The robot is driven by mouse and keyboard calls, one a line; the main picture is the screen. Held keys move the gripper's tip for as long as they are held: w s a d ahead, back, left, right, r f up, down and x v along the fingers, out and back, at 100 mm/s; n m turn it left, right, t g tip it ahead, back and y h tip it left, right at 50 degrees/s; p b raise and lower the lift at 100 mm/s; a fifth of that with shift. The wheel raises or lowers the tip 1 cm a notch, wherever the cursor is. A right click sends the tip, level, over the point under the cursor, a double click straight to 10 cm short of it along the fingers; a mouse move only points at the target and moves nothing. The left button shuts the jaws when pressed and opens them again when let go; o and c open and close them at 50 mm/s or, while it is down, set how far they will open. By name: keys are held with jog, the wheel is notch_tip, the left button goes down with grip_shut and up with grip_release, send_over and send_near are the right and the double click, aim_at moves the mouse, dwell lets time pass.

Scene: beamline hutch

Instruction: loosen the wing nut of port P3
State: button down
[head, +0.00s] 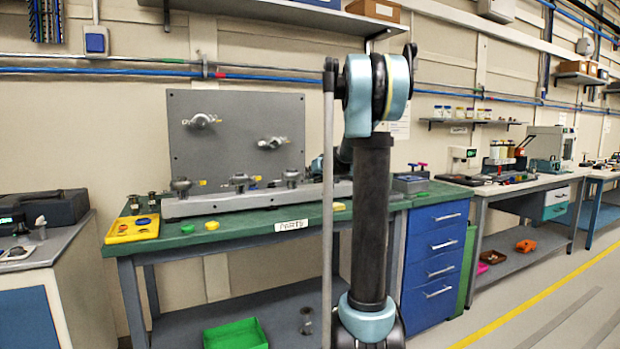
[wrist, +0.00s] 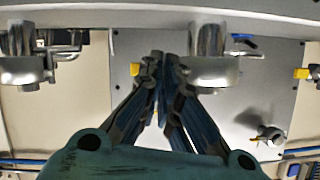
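A grey rail (head: 220,205) on the green bench carries several metal clamped ports, including a left one (head: 181,186), a middle one (head: 239,181) and a right one (head: 291,177), with yellow tags. Two more ports (head: 201,120) (head: 271,142) are on the upright grey panel (head: 240,110). I cannot read which is P3. In the wrist view my gripper (wrist: 162,62) has its fingertips almost together, just left of a round clamped port (wrist: 214,65). I see nothing held; contact is unclear. That clamp has a side screw (wrist: 250,52). Another clamped port (wrist: 22,62) is farther left.
A yellow tray (head: 132,229) with small parts sits at the bench's left end. A green bin (head: 235,334) is on the lower shelf. A blue drawer unit (head: 436,250) stands right. My arm hides part of the bench.

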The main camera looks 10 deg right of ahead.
jog(key=shift+a+n, duration=0.1)
jog(key=shift+n, duration=0.3)
dwell(0.3)
jog(key=c, duration=2.1)
grip_release()
jog(key=v, duration=1.2)
jog(key=shift+a, duration=0.15)
